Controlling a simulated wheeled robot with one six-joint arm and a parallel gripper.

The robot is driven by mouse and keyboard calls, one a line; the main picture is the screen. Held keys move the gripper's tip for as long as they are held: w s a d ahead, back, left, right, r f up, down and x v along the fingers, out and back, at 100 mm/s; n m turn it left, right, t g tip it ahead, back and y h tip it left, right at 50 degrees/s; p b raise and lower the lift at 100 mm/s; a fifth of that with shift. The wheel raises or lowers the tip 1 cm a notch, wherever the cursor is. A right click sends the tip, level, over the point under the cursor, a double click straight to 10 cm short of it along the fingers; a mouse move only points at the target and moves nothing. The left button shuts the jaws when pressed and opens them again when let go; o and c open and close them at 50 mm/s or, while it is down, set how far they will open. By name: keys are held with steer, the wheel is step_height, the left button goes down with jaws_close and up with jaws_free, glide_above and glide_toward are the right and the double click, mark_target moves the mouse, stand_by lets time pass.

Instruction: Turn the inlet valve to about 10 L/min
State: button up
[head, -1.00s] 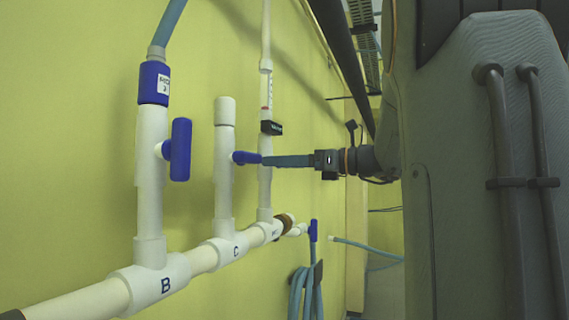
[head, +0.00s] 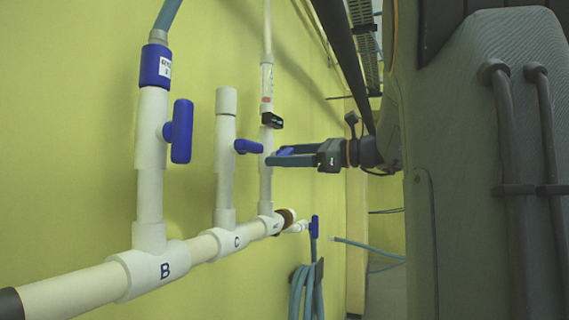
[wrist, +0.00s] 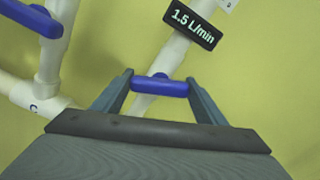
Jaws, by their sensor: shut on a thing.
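The inlet valve has a blue bar handle (wrist: 162,85) on a white pipe (wrist: 172,60). In the wrist view the handle lies across between the two fingers of my gripper (wrist: 160,88), which is shut on its ends. In the head view my gripper (head: 285,157) reaches left to the same handle (head: 286,151), partly hidden by the fingers. A black flow display (wrist: 194,25) above the handle reads 1.5 L/min. The display also shows in the head view (head: 272,121), too small to read there.
Left of it stand pipe C (head: 225,165) with a blue handle (head: 248,146) and pipe B (head: 151,185) with a blue handle (head: 181,131). Both rise from a horizontal white pipe (head: 75,288). A coiled blue hose (head: 303,290) hangs below. A yellow wall lies behind.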

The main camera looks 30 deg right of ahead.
steer(key=n+b, duration=0.5)
steer(key=n, duration=0.1)
steer(key=shift+n, duration=0.3)
stand_by(0.4)
steer(key=o, duration=1.1)
steer(key=shift+c, duration=0.2)
steer(key=shift+s, duration=0.1)
steer(key=v, duration=0.7)
steer(key=shift+s+d+b, duration=0.25)
steer(key=shift+b, duration=0.1)
